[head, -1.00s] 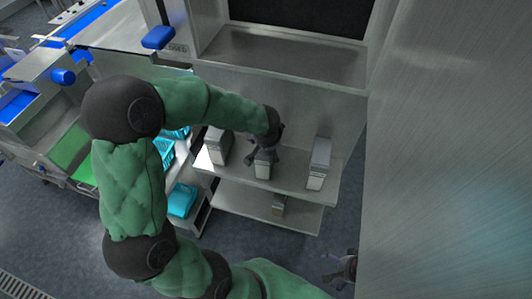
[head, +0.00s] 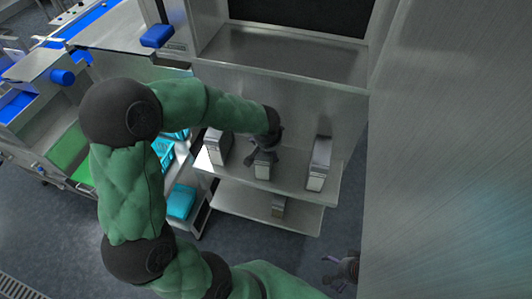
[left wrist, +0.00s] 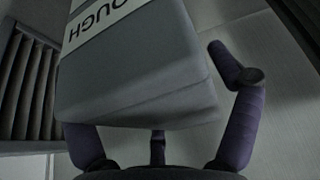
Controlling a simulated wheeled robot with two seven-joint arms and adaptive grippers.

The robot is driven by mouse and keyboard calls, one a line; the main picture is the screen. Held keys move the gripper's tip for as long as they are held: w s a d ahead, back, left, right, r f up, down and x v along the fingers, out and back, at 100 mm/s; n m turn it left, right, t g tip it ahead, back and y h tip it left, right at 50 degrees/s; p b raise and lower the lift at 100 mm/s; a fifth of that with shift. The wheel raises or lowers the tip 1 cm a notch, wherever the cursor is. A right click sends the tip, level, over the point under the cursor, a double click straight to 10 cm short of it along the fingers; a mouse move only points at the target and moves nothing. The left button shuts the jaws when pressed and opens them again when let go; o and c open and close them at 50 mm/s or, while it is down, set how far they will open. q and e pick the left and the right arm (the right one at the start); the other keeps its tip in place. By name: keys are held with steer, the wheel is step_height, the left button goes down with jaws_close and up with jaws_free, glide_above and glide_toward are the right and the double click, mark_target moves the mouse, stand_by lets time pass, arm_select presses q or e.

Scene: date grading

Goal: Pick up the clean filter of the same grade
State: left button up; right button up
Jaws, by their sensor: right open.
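My right gripper (head: 341,268) is open and empty at the lower right.
A tall metal panel (head: 450,150) fills the right side. Turquoise crates (head: 181,200) stand left of the shelves. A steel machine with blue parts (head: 63,77) is at the far left.

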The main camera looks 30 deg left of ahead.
arm_select(q)
steer(key=c, duration=0.7)
steer(key=shift+c, duration=0.2)
